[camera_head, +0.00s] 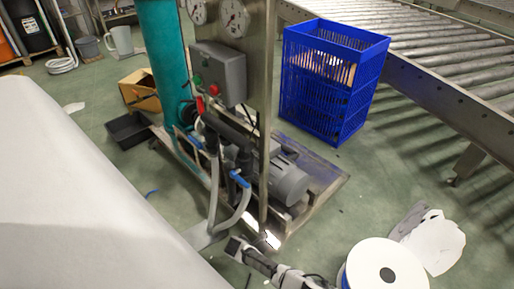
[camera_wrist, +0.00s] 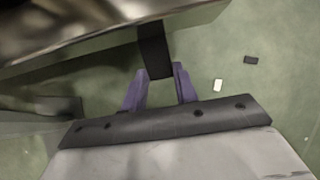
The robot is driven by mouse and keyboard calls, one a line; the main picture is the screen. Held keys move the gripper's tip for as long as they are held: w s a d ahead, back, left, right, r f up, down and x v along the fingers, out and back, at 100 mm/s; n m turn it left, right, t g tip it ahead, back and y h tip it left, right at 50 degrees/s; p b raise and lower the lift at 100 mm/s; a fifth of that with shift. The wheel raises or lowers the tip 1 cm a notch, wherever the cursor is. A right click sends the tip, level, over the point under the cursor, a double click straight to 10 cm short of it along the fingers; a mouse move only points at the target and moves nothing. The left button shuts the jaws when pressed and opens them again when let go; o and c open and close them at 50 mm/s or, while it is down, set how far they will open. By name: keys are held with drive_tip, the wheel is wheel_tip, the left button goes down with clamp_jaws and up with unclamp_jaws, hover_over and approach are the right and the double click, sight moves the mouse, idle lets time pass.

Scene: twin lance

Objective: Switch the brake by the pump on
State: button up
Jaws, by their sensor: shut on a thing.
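In the wrist view, my gripper (camera_wrist: 159,70) has its two purple fingers on either side of a black bar (camera_wrist: 154,45) and is shut on it. The bar sticks out from under a shiny metal edge (camera_wrist: 90,30). I cannot tell for sure whether it is the brake's handle. In the head view, my gripper (camera_head: 237,246) is low, at the near foot of the pump unit, and the bar is not clear there. The pump (camera_head: 288,184) has a grey motor on a metal base. A grey control box (camera_head: 220,72) with red and green buttons stands above it.
A blue crate (camera_head: 318,100) stands behind the pump, beside a roller conveyor (camera_head: 440,60). Pipes with blue handles (camera_head: 239,179) rise close to my gripper. A cardboard box (camera_head: 140,90) and black tray (camera_head: 128,130) lie to the left. Small scraps (camera_wrist: 218,85) lie on the green floor.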

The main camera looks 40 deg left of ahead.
idle(0.4)
drive_tip(key=o, duration=1)
drive_tip(key=shift+f, duration=0.1)
drive_tip(key=p+v, duration=0.6)
drive_tip(key=v, duration=0.8)
drive_tip(key=shift+f, duration=0.1)
